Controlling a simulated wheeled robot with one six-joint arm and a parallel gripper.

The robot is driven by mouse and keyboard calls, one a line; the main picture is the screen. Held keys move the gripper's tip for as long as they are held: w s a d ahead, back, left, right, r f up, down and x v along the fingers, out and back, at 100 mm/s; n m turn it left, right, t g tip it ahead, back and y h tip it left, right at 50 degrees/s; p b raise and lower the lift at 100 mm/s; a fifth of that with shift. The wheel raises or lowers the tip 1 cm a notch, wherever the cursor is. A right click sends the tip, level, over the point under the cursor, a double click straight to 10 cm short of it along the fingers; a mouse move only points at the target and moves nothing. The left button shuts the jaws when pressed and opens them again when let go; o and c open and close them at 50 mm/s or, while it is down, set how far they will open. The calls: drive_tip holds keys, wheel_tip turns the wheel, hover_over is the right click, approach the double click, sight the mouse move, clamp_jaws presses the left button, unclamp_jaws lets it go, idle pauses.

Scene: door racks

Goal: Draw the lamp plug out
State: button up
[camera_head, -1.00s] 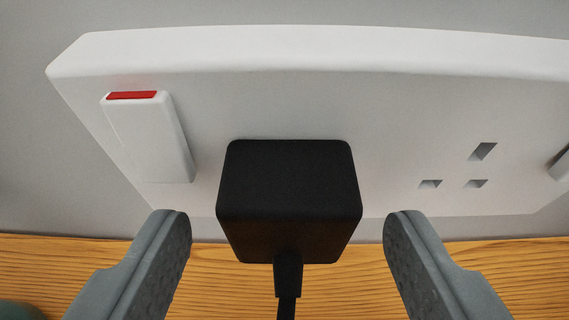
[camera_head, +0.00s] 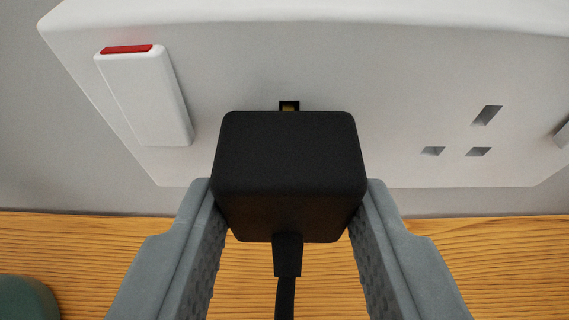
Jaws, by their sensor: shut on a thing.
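The black lamp plug (camera_head: 289,165) is at the left outlet of the white double socket (camera_head: 385,60). A brass pin and a dark slot (camera_head: 289,106) show just above its top edge, so a small gap shows between the plug and the socket face. I cannot tell how deep the pins still sit. A black cord (camera_head: 286,275) runs down from the plug. My gripper (camera_head: 289,210) is shut on the plug, one grey finger against each side.
A white rocker switch (camera_head: 145,100) with a red top strip sits left of the plug. The right outlet (camera_head: 480,135) is empty. Part of another switch (camera_head: 563,135) shows at the right edge. Wood (camera_head: 100,255) lies below, with a green object (camera_head: 25,298) at lower left.

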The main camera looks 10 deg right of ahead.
drive_tip(key=s, duration=0.2)
drive_tip(key=s+a, duration=0.1)
drive_tip(key=s, duration=0.2)
idle(0.9)
